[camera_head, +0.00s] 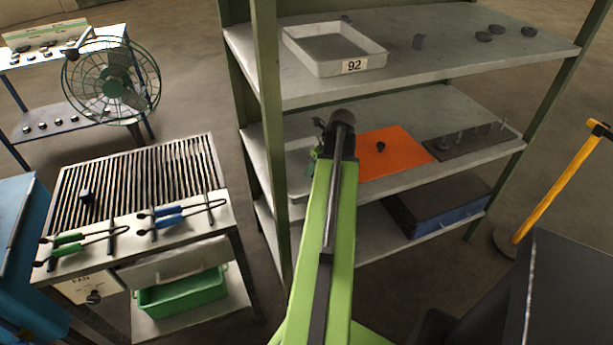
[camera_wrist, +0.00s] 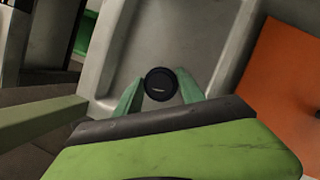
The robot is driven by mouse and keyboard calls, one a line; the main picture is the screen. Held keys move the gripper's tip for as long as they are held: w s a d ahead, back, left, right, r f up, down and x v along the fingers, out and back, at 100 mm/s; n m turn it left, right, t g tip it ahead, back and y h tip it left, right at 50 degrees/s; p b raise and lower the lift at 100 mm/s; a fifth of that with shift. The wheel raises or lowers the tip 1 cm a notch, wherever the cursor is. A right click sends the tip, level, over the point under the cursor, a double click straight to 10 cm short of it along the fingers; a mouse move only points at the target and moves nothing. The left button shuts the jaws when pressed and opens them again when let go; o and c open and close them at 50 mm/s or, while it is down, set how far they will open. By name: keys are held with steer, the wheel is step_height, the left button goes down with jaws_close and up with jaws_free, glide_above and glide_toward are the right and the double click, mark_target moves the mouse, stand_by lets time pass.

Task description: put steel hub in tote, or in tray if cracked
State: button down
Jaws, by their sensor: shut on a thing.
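My gripper (camera_wrist: 158,86) is shut on a dark round steel hub (camera_wrist: 161,82), which sits between its two green fingertips in the wrist view. The hub's face has a small pale mark; I cannot tell whether it is cracked. Behind the hub is the inside of a grey tray (camera_wrist: 205,25) on the middle shelf. I cannot tell whether the hub touches its floor. In the head view my arm reaches over this shelf and hides much of the tray (camera_head: 298,180). Another grey tray, marked 92 (camera_head: 354,67), stands on the top shelf. A green tote (camera_head: 183,296) stands under the slatted table.
An orange mat (camera_head: 400,150) with a small dark part lies right of the grey tray. A green shelf post (camera_head: 268,110) stands close left of my arm. Tongs (camera_head: 170,220) lie on the slatted table (camera_head: 140,180). A fan (camera_head: 110,80) stands behind it.

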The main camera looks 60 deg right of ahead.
steer(key=f+b, duration=0.3)
steer(key=f, duration=0.1)
steer(key=shift+w+f+b, duration=0.15)
steer(key=shift+w+b, duration=0.05)
steer(key=shift+b, duration=0.1)
steer(key=shift+w+a+r, duration=0.2)
steer(key=shift+r, duration=0.05)
steer(key=shift+f, duration=0.15)
steer(key=c, duration=0.7)
jaws_free()
steer(key=p+v, duration=0.7)
steer(key=v, duration=0.1)
steer(key=shift+w+p, duration=0.1)
steer(key=shift+p, duration=0.2)
